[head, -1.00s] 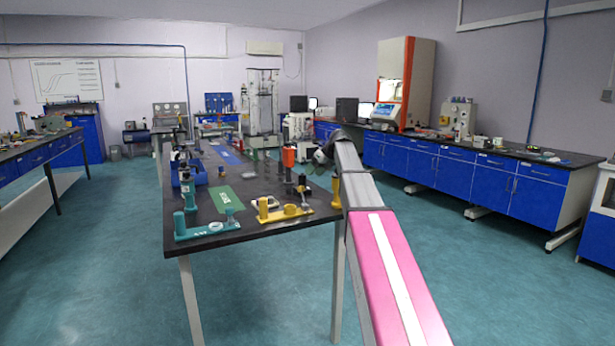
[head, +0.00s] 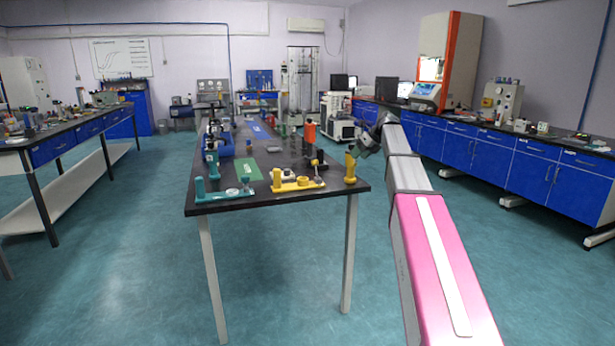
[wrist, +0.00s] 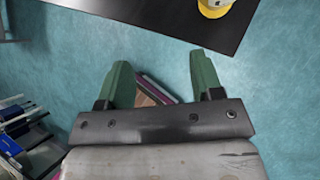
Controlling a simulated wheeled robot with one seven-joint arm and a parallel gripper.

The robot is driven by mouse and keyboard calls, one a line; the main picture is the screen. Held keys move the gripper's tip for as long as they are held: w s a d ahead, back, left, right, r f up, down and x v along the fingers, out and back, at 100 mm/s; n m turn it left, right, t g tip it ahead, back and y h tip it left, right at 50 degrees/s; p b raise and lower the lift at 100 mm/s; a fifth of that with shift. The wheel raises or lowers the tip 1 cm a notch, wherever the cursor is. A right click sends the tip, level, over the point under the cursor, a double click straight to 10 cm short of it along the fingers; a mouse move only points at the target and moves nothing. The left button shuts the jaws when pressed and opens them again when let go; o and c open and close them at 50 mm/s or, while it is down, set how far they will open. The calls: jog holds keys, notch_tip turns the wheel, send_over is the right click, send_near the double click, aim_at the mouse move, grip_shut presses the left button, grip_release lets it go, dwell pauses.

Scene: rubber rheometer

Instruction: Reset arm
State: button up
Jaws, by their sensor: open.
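My arm, with a pink and white link, stretches forward from the lower right in the head view, to the right of the black-topped table (head: 228,202). Its dark end is beside the table's right edge, and the fingers are not clear there. In the wrist view my gripper (wrist: 160,82) has two green fingers wide apart with nothing held between them. It hangs over the teal floor (wrist: 70,60), just off the corner of the table, which also shows in the wrist view (wrist: 170,20).
A yellow fixture (head: 297,184) and a teal fixture (head: 222,194) stand at the table's near end. A yellow post (head: 350,168) stands at its right corner, close to my arm. Blue cabinets (head: 490,163) line the right wall. Floor is clear on the table's left.

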jog(key=s+a+f+n+g+h, duration=0.1)
jog(key=s+a+f+n+h, duration=0.1)
jog(key=s+f+n, duration=0.75)
jog(key=s+a+f+n+g+h, duration=0.1)
jog(key=s+f+n, duration=0.3)
jog(key=s+f, duration=0.9)
jog(key=s+f+n+g+h, duration=0.1)
jog(key=s+f+n+h, duration=0.2)
jog(key=s+f+n, duration=1.1)
jog(key=s+f, duration=0.3)
jog(key=s, duration=0.1)
jog(key=shift+s+n, duration=0.35)
